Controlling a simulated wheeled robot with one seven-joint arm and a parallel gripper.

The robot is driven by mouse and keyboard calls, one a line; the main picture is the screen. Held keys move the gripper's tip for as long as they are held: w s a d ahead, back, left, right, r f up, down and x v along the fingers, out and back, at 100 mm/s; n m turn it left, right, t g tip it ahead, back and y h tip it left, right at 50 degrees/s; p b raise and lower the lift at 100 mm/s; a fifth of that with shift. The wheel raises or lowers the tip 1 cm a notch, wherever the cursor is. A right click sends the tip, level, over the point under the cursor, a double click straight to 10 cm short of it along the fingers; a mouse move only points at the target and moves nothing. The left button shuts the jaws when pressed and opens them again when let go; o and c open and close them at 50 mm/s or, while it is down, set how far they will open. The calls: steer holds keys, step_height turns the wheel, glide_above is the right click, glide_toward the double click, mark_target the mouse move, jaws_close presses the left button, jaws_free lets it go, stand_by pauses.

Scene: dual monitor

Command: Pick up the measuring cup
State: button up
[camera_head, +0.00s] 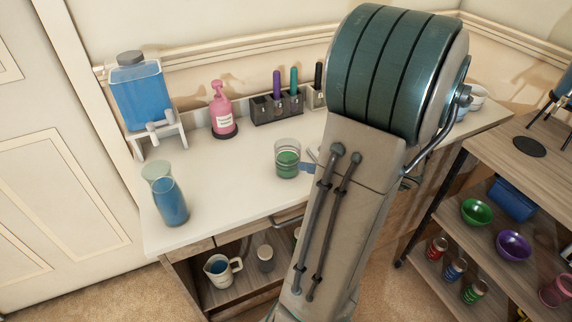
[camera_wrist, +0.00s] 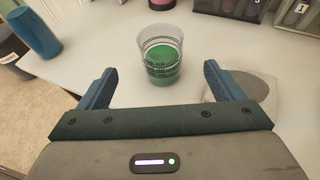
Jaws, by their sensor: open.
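A clear glass cup with dark marking lines and green liquid (camera_head: 287,160) stands upright on the white counter. It also shows in the wrist view (camera_wrist: 160,58), centred ahead of my gripper. My gripper (camera_wrist: 159,72) is open, with its two blue fingers spread wide to either side of the cup in the picture. No touch shows. In the head view my arm hides most of the gripper; a bluish finger part (camera_head: 307,167) shows just right of the cup. A handled jug with blue liquid (camera_head: 218,270) sits on the shelf below the counter.
A blue-filled carafe (camera_head: 170,197) stands at the counter's front left. A pink bottle (camera_head: 222,115), a blue dispenser (camera_head: 139,92) and a marker holder (camera_head: 277,105) line the back. A grey round patch (camera_wrist: 250,92) lies near the right finger. Counter left of the cup is clear.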

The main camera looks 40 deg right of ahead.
mark_target(279, 148)
steer(key=b+x, duration=0.1)
steer(key=x, duration=1)
steer(key=shift+w, duration=0.25)
steer(key=c, duration=1.2)
